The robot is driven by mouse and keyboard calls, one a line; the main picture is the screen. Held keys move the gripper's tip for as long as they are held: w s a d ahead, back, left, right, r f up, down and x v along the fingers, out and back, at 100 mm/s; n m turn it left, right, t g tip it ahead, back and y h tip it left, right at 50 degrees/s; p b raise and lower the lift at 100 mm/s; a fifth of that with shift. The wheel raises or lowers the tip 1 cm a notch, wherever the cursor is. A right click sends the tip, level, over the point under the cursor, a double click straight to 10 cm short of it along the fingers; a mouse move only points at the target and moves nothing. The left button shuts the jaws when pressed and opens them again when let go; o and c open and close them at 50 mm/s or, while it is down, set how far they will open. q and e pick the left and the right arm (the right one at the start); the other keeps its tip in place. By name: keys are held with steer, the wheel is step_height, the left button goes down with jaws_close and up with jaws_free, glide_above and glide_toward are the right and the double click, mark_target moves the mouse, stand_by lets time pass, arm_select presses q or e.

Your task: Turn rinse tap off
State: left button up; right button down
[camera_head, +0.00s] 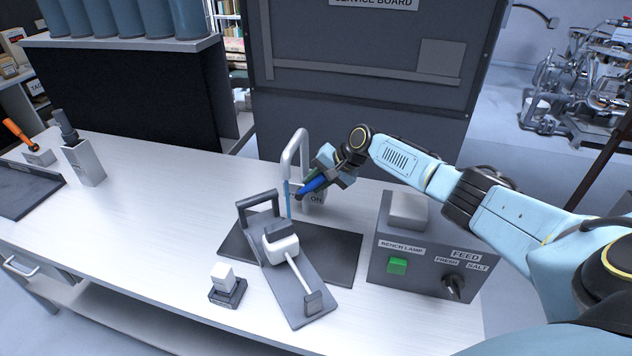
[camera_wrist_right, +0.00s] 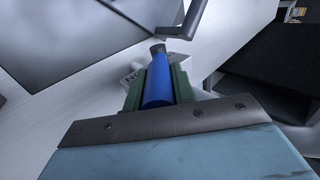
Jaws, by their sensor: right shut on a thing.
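The rinse tap has a grey bent spout (camera_head: 291,148) and a pale base block (camera_head: 318,200) labelled "ON". A blue lever (camera_head: 314,184) sticks out of the tap towards the front left. My right gripper (camera_head: 321,180) is shut on this lever. In the right wrist view the blue lever (camera_wrist_right: 158,84) lies between the green finger pads, and part of the label shows beside it. A thin blue vertical stream (camera_head: 288,202) hangs below the spout's end and reaches down towards the dark mat. My left gripper is not in view.
A grey device with a handle (camera_head: 300,283) stands on the dark mat (camera_head: 345,250). A control box (camera_head: 380,275) with a green button and a knob is at right. A white block on a dark base (camera_head: 222,275) stands front left. The left bench is mostly clear.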

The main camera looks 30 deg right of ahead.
steer(key=shift+w+a+r+g+h+p, duration=0.35)
steer(key=shift+r+g+p, duration=0.2)
steer(key=shift+p, duration=0.3)
steer(key=shift+w+a+g+h, duration=0.15)
steer(key=shift+w+g+h, duration=0.05)
steer(key=shift+g+h, duration=0.35)
steer(key=c, duration=1.1)
jaws_free()
steer(key=shift+c, duration=0.2)
steer(key=shift+s+r, duration=0.15)
steer(key=shift+r, duration=0.2)
steer(key=v, duration=1.2)
steer(key=shift+r+p, duration=0.25)
steer(key=shift+p, duration=0.15)
steer(key=shift+s, duration=0.1)
